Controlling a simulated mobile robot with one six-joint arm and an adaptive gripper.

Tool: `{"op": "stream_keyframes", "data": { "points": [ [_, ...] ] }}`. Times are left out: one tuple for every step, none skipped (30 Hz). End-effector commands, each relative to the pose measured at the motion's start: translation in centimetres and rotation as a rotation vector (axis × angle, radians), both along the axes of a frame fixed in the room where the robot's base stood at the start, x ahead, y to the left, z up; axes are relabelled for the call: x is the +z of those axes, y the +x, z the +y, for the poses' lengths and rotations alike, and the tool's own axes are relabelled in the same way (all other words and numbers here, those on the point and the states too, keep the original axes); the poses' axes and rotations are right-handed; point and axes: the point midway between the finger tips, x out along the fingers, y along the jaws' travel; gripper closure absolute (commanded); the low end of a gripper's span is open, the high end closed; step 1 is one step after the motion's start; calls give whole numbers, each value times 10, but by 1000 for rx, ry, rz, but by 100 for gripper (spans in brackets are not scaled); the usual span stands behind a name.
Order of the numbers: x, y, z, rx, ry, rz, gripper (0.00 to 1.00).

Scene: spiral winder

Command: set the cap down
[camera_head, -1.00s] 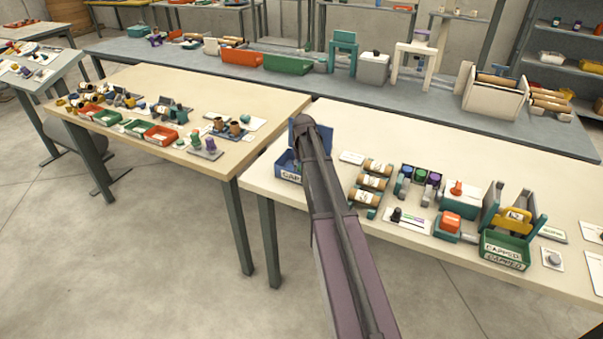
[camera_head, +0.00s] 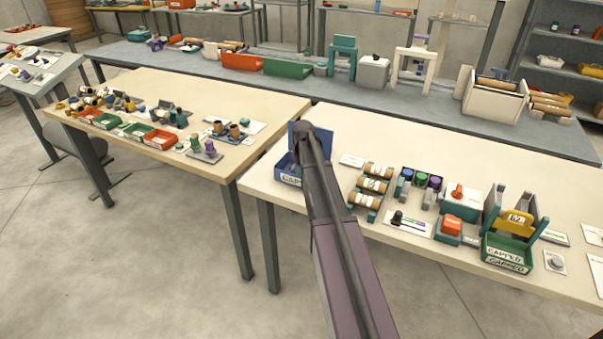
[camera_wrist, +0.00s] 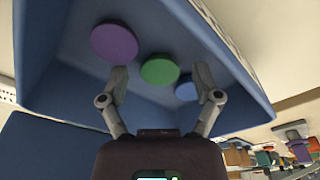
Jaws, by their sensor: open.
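The wrist view looks into a blue bin (camera_wrist: 60,70) holding a purple cap (camera_wrist: 114,42), a green cap (camera_wrist: 159,69) and a blue cap (camera_wrist: 186,88). My gripper (camera_wrist: 163,76) is open, with one finger on each side of the green cap in the picture. I see no cap clamped between the fingers; whether they touch the green cap I cannot tell. In the head view the blue bin (camera_head: 285,172) stands at the left end of the near right table, its label partly hidden by my arm. The gripper itself is hidden there.
Right of the bin are a rack of brown rolls (camera_head: 374,186), a holder with several coloured caps (camera_head: 420,180), an orange-topped block (camera_head: 450,226) and a green bin labelled CAPPED (camera_head: 508,252). A gap separates this table from the left table (camera_head: 215,172).

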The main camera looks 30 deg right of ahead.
Motion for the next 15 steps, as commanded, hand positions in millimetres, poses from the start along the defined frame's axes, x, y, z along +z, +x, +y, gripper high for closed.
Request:
{"op": "stream_keyframes", "data": {
  "points": [
    [0, 0, 0, 0, 0, 0, 18],
    [0, 0, 0, 0, 0, 0, 18],
    [0, 0, 0, 0, 0, 0, 18],
    [0, 0, 0, 0, 0, 0, 18],
    [0, 0, 0, 0, 0, 0, 18],
    [1, 0, 0, 0, 0, 0, 18],
    [1, 0, 0, 0, 0, 0, 18],
    [1, 0, 0, 0, 0, 0, 18],
    [2, 0, 0, 0, 0, 0, 18],
    [3, 0, 0, 0, 0, 0, 18],
    [4, 0, 0, 0, 0, 0, 18],
    [6, 0, 0, 0, 0, 0, 18],
    [7, 0, 0, 0, 0, 0, 18],
    [9, -1, 0, 0, 0, 0, 18],
    [11, -1, 0, 0, 0, 0, 18]
  ]
}}
